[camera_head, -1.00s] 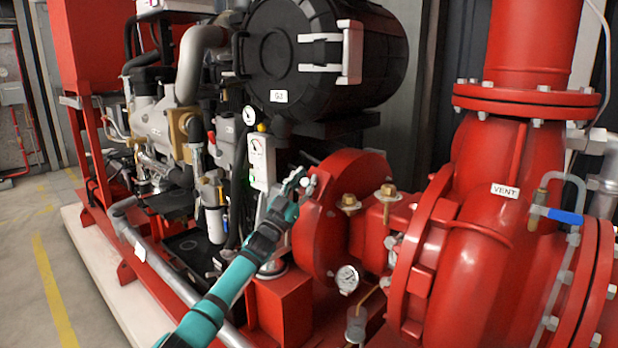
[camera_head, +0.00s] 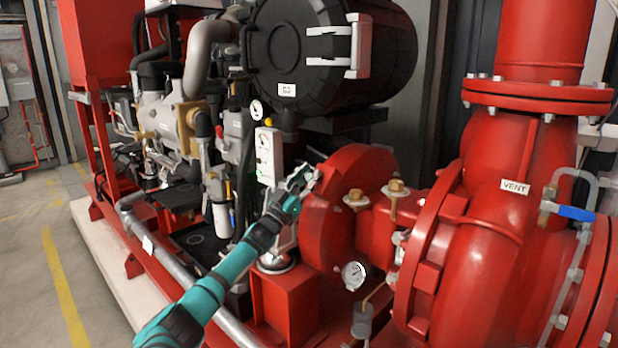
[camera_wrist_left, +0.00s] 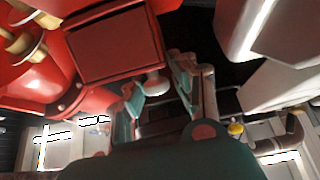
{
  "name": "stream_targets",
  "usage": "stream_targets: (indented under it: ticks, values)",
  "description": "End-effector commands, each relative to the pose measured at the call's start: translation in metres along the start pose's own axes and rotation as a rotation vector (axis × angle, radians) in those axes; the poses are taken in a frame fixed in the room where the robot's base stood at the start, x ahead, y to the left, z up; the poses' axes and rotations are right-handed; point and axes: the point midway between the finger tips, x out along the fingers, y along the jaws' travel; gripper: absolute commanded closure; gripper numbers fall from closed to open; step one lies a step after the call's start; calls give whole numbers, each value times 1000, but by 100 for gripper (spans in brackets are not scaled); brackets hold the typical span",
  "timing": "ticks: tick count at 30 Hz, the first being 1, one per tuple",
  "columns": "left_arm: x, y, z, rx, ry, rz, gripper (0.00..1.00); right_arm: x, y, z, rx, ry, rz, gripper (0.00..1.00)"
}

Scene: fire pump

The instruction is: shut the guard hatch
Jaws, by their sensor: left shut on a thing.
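The guard hatch appears to be a flat dark red square panel (camera_wrist_left: 115,45) on the red round housing (camera_head: 345,215); it shows clearly only in the left wrist view. A small pale round knob (camera_wrist_left: 155,84) sits at its lower edge in that view. My left gripper (camera_head: 308,178) is at the left face of the housing in the head view. Its fingers (camera_wrist_left: 168,92) are shut on the knob. In the head view the gripper largely hides the knob and panel, so the hatch's angle cannot be told there. My right gripper is not in view.
A white gauge box (camera_head: 268,157) stands close left of my gripper. A black drum (camera_head: 330,55) is above. Brass fittings (camera_head: 355,197) and a pressure gauge (camera_head: 354,275) are to the right. A grey pipe (camera_head: 185,280) runs below my arm. The floor (camera_head: 40,260) at left is clear.

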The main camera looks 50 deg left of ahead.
Motion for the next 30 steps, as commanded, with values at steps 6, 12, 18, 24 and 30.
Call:
stream_targets:
  ticks: [6, 12, 18, 24, 30]
  values:
    - [-3, 6, 8, -8, -11, 9, 59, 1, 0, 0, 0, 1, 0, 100]
    - [-2, 4, 5, -4, -7, 6, 54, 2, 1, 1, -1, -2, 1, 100]
    - [-6, 3, 4, -2, -7, 4, 54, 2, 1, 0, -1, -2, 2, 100]
    - [-33, 3, 6, -4, -11, 5, 54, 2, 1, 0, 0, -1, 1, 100]
    - [-74, 4, 6, -4, -12, 5, 54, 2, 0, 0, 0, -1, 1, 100]
